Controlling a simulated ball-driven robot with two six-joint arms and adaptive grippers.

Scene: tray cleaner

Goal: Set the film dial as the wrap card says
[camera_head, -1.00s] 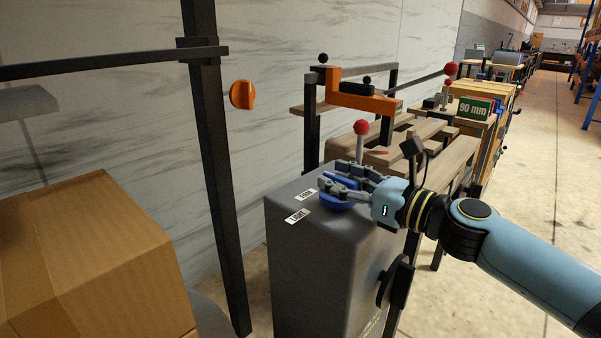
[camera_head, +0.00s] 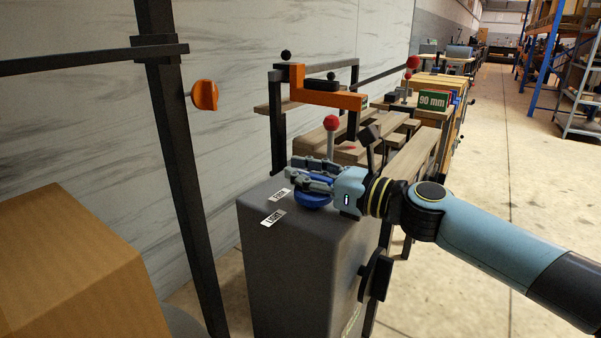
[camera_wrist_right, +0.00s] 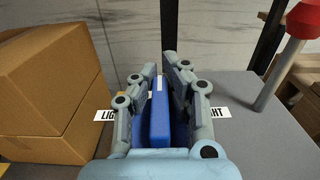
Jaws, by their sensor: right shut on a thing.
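The blue film dial (camera_head: 312,203) sits on top of a grey cabinet (camera_head: 285,262). In the right wrist view its raised blue grip (camera_wrist_right: 160,120) stands between the fingers, with a small white mark near its far end. My right gripper (camera_head: 312,178) is shut on the dial from above; its fingers hide much of it. A white label reading LIGHT (camera_head: 273,218) lies beside the dial, with another label (camera_head: 280,195) behind it, too small to read surely. A wrap card cannot be made out. My left gripper is not in view.
A red-knobbed lever (camera_head: 331,124) stands just behind the dial. A green 90 mm sign (camera_head: 433,101) stands farther back. The right-hand floor is open.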

